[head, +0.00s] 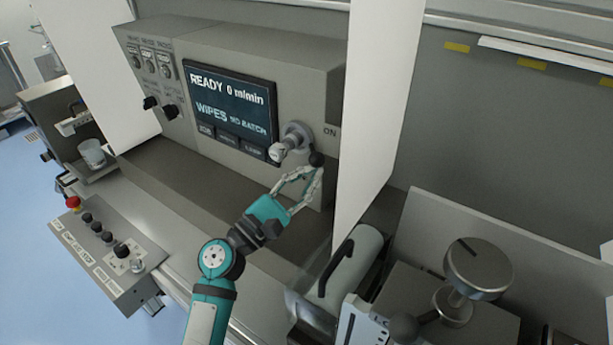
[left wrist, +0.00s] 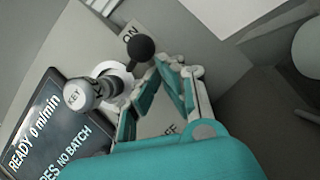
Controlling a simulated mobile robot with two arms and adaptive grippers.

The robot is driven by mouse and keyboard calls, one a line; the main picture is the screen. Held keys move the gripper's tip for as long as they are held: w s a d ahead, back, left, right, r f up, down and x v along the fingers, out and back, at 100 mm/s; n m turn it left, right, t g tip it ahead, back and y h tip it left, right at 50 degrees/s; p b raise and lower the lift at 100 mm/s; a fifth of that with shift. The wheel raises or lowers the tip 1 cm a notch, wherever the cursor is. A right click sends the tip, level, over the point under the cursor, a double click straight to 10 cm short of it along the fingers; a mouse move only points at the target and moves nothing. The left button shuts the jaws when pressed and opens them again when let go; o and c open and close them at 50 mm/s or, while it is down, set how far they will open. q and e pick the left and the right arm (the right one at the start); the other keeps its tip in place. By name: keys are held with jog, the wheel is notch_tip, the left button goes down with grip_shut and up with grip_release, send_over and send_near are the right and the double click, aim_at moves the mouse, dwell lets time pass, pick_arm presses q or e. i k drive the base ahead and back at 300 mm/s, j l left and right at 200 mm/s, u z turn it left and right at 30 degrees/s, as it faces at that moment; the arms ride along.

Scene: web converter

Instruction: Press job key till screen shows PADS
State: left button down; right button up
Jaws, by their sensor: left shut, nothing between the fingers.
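The screen (head: 232,105) on the grey machine panel reads READY 0 m/min, with WIPES and NO BATCH below. A row of small keys runs along its bottom; the leftmost (head: 206,130) seems to read JOB, though its label is small. My left gripper (head: 316,170) is shut and empty. Its tips are right of the screen, close to a black ball knob (head: 317,158); contact cannot be told. The left wrist view shows the fingers (left wrist: 178,68) beside the knob (left wrist: 142,47) and part of the screen (left wrist: 45,125). My right gripper is not seen.
A round switch (head: 278,151) marked KEY in the wrist view sticks out between screen and gripper. White panels stand on both sides (head: 105,75) (head: 375,110). Black knobs (head: 170,111) project left of the screen. A control box (head: 105,255) stands lower left.

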aim_at(208, 129)
jog(key=k+j, duration=0.2)
jog(key=j, duration=0.15)
jog(key=k+j, duration=0.15)
jog(key=j, duration=0.15)
jog(key=k+j, duration=0.2)
jog(key=j, duration=0.15)
